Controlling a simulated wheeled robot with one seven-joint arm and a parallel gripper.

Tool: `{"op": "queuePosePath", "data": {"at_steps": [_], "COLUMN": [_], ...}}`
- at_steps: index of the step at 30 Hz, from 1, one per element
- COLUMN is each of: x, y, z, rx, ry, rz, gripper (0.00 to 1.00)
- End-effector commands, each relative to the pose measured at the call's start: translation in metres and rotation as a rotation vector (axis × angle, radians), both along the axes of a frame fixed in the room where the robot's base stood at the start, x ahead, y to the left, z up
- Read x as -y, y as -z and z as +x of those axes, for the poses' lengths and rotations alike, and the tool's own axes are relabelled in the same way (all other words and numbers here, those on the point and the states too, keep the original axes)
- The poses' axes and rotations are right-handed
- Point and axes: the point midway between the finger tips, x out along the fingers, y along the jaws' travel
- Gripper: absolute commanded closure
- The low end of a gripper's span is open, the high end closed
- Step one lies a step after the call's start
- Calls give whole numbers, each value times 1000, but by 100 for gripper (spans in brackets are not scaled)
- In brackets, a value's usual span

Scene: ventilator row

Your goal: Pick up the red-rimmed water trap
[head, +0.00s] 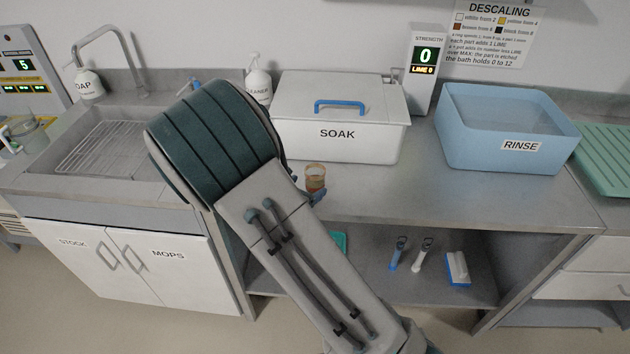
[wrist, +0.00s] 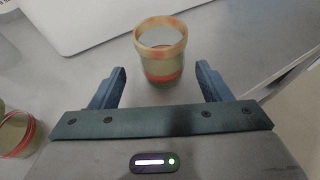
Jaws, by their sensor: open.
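A small see-through cup-shaped trap (wrist: 160,62) stands upright on the steel counter in the wrist view, with an orange-brown rim and a red band lower down. It also shows in the head view (head: 315,176), just right of my arm. My gripper (wrist: 162,72) is open, its two blue fingers reaching toward either side of this trap, with nothing held. A second trap (wrist: 15,134), with a red ring, is cut off by the left edge of the wrist view. The head view does not show it clearly; my arm hides part of the counter.
The white SOAK box (head: 338,132) with a blue handle stands behind the trap. The blue RINSE tub (head: 507,128) is at right. A sink (head: 100,140) lies left, and a green drainer (head: 608,150) far right. The counter's front middle is clear.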

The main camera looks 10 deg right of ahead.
Motion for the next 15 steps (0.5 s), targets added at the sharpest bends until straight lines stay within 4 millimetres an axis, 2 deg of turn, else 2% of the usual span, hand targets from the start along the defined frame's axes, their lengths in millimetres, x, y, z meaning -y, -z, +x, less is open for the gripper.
{"op": "queuePosePath", "data": {"at_steps": [7, 15], "x": [28, 34], "y": [9, 13], "z": [23, 31], "rx": [-1, 0], "ry": [3, 1], "rz": [-2, 0], "gripper": [29, 29]}}
